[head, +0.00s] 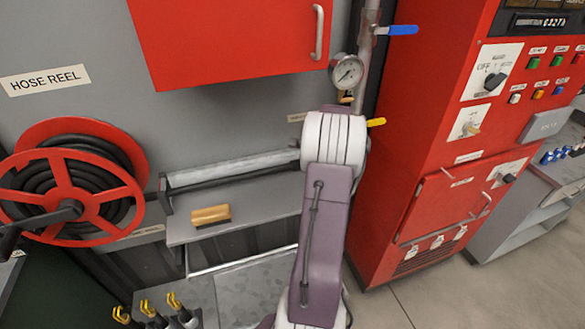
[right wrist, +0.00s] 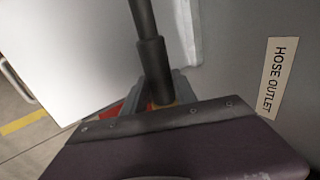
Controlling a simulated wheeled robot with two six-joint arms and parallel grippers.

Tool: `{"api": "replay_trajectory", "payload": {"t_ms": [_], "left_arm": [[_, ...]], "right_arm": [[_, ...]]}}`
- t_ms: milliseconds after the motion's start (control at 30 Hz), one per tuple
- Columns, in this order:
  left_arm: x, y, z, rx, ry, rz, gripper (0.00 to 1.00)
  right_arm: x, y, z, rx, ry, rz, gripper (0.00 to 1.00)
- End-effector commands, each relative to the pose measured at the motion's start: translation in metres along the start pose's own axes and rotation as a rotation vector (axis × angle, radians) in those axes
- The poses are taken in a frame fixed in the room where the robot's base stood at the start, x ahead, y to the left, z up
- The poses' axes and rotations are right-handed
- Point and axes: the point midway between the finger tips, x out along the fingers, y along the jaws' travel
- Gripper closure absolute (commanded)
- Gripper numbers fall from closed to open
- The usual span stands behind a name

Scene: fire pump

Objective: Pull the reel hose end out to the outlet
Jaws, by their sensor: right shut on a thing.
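The red hose reel (head: 137,203), wound with black hose, is on the wall at the left in the head view, under a HOSE REEL label. A straight dark length (head: 235,177), which looks like hose, runs from near the reel to behind my right arm. In the right wrist view, the black hose end (right wrist: 156,70) has a thicker sleeve and sits between the fingers of my right gripper (right wrist: 160,98). The gripper is shut on it. The HOSE OUTLET label (right wrist: 278,77) is close by on the right. My arm hides the gripper in the head view. My left gripper is out of view.
A pressure gauge (head: 346,71) and a pipe with a blue lever (head: 402,30) stand above my right arm. A red control cabinet (head: 400,200) is to the right. Floor is clear at lower right.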

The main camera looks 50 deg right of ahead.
Motion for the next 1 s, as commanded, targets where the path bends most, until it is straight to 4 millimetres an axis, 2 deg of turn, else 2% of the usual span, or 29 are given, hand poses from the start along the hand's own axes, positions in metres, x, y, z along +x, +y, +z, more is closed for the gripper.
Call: {"api": "replay_trajectory", "payload": {"t_ms": [200,600,633,700,1000], "left_arm": [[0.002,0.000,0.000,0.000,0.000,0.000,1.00],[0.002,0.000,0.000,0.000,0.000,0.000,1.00],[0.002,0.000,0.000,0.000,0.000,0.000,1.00],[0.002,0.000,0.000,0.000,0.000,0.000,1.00],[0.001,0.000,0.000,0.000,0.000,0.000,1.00]], "right_arm": [[0.002,0.002,-0.014,0.002,-0.005,0.006,1.00],[0.001,0.002,-0.017,0.000,-0.001,0.004,1.00],[0.001,0.002,-0.017,0.000,-0.001,0.004,0.58],[0.001,0.001,-0.017,0.000,-0.001,0.003,0.45],[-0.001,0.000,-0.016,0.001,-0.002,0.002,0.45]]}}
